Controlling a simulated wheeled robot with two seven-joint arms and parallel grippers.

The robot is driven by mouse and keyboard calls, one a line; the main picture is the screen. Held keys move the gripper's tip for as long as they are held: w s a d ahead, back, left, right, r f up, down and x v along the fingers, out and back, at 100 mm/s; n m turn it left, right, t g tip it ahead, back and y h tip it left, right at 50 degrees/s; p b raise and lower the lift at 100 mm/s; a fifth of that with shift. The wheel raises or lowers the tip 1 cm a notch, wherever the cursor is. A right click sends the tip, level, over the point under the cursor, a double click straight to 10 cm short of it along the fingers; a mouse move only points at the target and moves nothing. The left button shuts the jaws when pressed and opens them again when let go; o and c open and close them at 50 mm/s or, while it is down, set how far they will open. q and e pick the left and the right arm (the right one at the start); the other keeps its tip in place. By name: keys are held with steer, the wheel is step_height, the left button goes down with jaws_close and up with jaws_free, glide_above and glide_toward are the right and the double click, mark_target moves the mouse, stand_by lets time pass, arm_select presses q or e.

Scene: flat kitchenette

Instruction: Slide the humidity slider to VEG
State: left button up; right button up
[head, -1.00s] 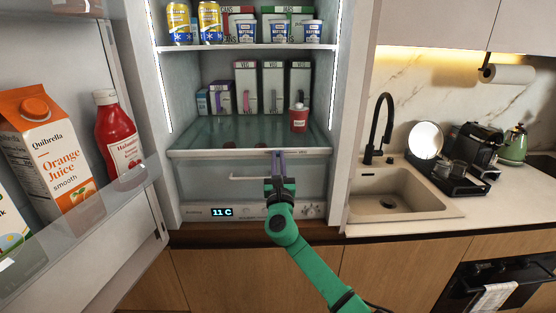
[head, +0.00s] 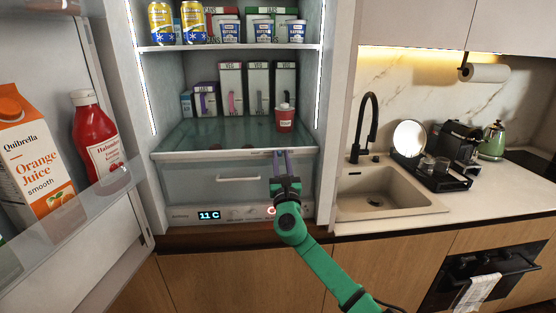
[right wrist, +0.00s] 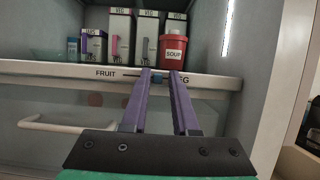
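The humidity slider strip (right wrist: 60,70) runs along the front edge of the fridge's glass shelf, above the drawer; it also shows in the head view (head: 215,154). FRUIT (right wrist: 105,74) is printed left of a dark track, and VEG (right wrist: 184,79) at the right, its first letter hidden by a finger. A gap shows between these fingers; contact with the knob is unclear. In the head view the right gripper (head: 282,154) hides the knob. My left gripper is not in view.
A red soup cup (head: 285,118) and several VEG cartons (head: 258,88) stand on the shelf behind the strip. The drawer handle (head: 238,179) is left of my gripper. The open fridge door (head: 100,215) with juice and ketchup is at the left, the sink (head: 385,200) at the right.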

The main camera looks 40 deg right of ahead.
steer(key=shift+o, duration=0.4)
steer(key=shift+s+d, duration=0.1)
steer(key=shift+d, duration=0.05)
steer(key=b+v, duration=0.4)
steer(key=v, duration=1)
steer(key=shift+f+b, duration=0.2)
steer(key=shift+b, duration=0.2)
steer(key=shift+s, duration=0.15)
